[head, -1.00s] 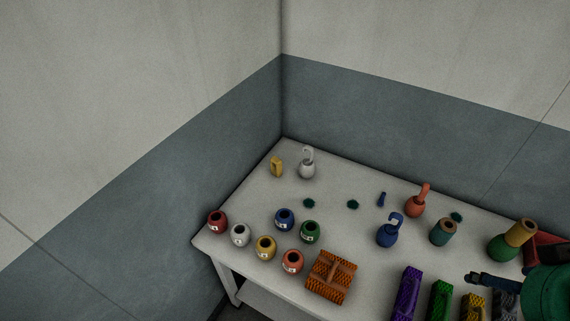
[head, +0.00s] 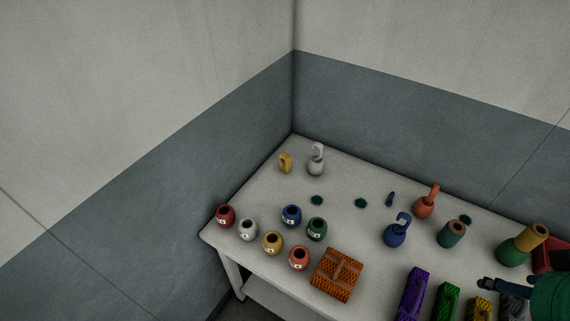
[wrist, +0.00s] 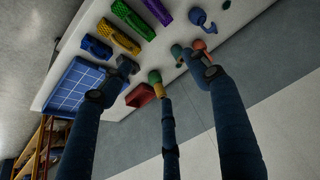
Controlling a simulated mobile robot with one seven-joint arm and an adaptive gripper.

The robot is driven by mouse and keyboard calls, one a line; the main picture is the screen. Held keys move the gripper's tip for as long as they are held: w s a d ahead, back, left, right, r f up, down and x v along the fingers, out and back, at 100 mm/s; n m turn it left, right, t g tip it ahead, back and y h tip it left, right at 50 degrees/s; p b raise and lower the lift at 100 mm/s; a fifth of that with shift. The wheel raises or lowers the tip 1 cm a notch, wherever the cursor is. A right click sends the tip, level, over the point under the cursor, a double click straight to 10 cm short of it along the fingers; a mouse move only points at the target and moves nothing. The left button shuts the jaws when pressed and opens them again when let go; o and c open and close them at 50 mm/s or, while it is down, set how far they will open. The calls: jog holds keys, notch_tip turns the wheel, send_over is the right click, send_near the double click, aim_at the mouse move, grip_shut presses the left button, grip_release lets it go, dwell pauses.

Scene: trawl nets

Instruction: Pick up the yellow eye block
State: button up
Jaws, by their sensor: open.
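A small upright yellow block (head: 285,162) stands at the back left of the white table, beside a white hooked piece (head: 316,161). A round yellow pot-like piece (head: 272,242) with a dark hole on top and a white label stands near the front left edge. I cannot tell for certain which is the eye block. My gripper (wrist: 160,66) is open and empty in the wrist view, its dark blue fingers spread over the table's other end. In the head view, part of it shows at the lower right, far from both yellow pieces.
Red (head: 225,216), white, blue, green and orange pots crowd the yellow pot. An orange netted block (head: 337,275) stands to their right. Hooked pieces, cylinders and purple (head: 413,293) and green long blocks fill the right side. Walls close the back and left.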

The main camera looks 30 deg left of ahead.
jog(key=w+a+r+g+p, duration=0.1)
jog(key=w+a+r, duration=0.35)
jog(key=w, duration=0.55)
jog(key=w+a+r+p, duration=0.1)
jog(key=w+a+r, duration=0.2)
jog(key=w+a, duration=0.45)
jog(key=w+a+f+m+g, duration=0.1)
jog(key=w+a+f, duration=0.1)
jog(key=w+a, duration=0.7)
jog(key=w+a+f+g, duration=0.1)
jog(key=w+a+f, duration=0.1)
jog(key=w+a, duration=0.65)
jog(key=w+a+f+p, duration=0.1)
jog(key=w+a+f, duration=0.35)
jog(key=a, duration=0.45)
jog(key=w+a+f+p, duration=0.1)
jog(key=w+a+f, duration=0.2)
jog(key=a+f, duration=0.5)
jog(key=s+a+f, duration=0.1)
jog(key=a+f, duration=0.8)
jog(key=a, duration=0.2)
jog(key=s+a+f+m+g+p, duration=0.1)
jog(key=a+f, duration=0.7)
jog(key=a, duration=0.4)
jog(key=shift+f, duration=0.4)
jog(key=shift+s, duration=0.1)
